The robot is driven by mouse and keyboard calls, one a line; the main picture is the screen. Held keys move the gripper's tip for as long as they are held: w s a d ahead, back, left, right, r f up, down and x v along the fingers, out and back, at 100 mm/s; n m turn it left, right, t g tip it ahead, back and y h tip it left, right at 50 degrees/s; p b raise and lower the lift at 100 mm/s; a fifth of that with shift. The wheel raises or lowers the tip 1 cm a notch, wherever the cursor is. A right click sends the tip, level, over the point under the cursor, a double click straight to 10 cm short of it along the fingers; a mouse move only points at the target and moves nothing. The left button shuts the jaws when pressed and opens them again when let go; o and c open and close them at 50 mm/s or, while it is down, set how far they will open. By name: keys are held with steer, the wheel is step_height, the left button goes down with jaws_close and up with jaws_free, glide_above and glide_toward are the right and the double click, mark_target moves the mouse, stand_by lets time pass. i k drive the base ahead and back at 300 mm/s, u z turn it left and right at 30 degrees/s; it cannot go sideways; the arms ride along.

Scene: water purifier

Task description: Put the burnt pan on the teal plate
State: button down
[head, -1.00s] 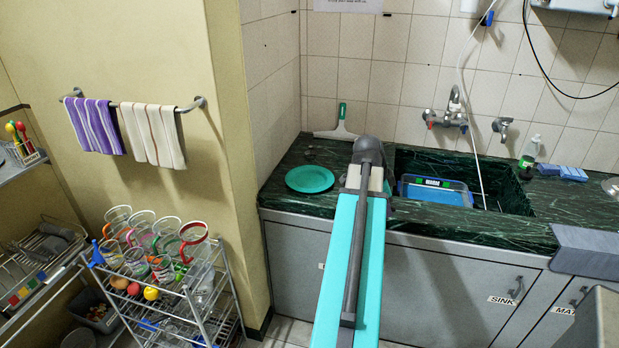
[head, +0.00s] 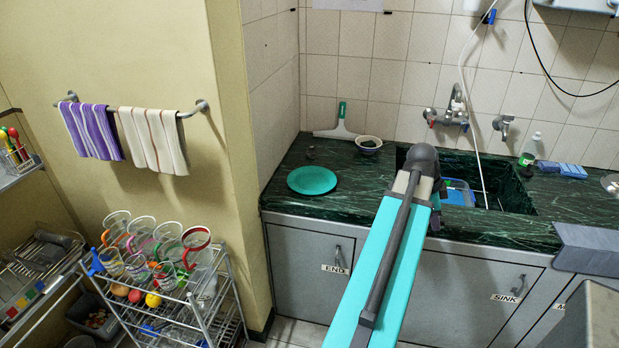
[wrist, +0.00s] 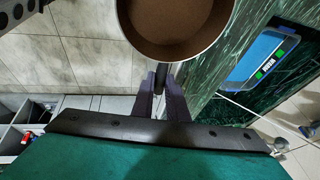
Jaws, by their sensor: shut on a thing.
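The burnt pan (wrist: 178,22) shows at the top of the wrist view, with a brown inside and a pale rim, partly cut off by the frame. My gripper (wrist: 161,88) is shut on the pan's dark handle, below the pan in that view. The pan and my gripper are hidden behind my arm in the head view. The teal plate (head: 311,180) lies flat and empty on the dark green marble counter, left of my arm. The plate does not show in the wrist view.
The sink (head: 512,190), right of my arm, holds a blue-lidded container (head: 458,193). A small bowl (head: 368,143) and a squeegee (head: 338,128) are by the back wall. A rack of cups (head: 165,275) stands at the lower left.

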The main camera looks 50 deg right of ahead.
mark_target(326, 188)
steer(key=i, duration=0.85)
